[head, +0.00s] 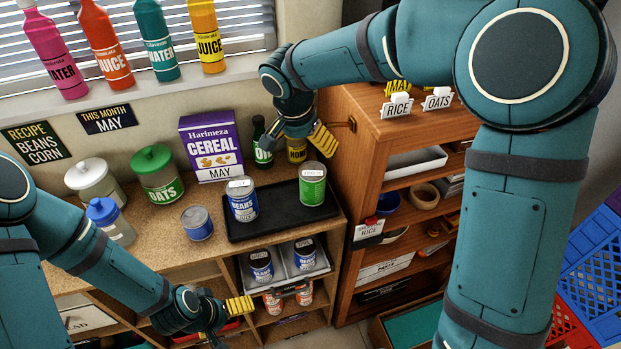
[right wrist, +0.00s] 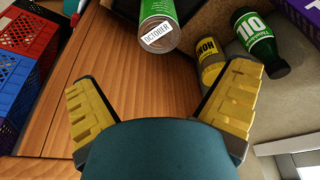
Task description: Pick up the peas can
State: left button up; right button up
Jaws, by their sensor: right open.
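A green can (head: 313,186) stands upright at the right end of the black tray (head: 277,226) on the counter. Its side lettering is too small to read as peas. In the right wrist view the green can (right wrist: 161,26) shows at the top, its lid label reading OCTOBER. My right gripper (head: 311,146) is open and empty, behind and above the can in the head view. In the right wrist view its yellow fingers (right wrist: 160,88) are spread, with the can beyond them, not between them. My left gripper (head: 238,307) is low in front of the counter; its opening is unclear.
A blue beans can (head: 243,202) shares the tray. A cereal box (head: 212,148), an oil bottle (head: 262,145) and a honey bottle (head: 297,152) stand behind. The wooden shelf unit (head: 355,165) is close on the right. Blue cans (head: 261,266) sit below.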

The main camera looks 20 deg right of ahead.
aim_at(312, 171)
jog(key=x, duration=0.8)
jog(key=shift+s+a+b, duration=0.1)
jog(key=shift+s+b, duration=0.1)
jog(key=shift+b, duration=0.15)
jog(key=shift+w+x, duration=0.2)
jog(key=shift+x, duration=2.5)
jog(key=shift+r, duration=0.15)
jog(key=c, duration=1.3)
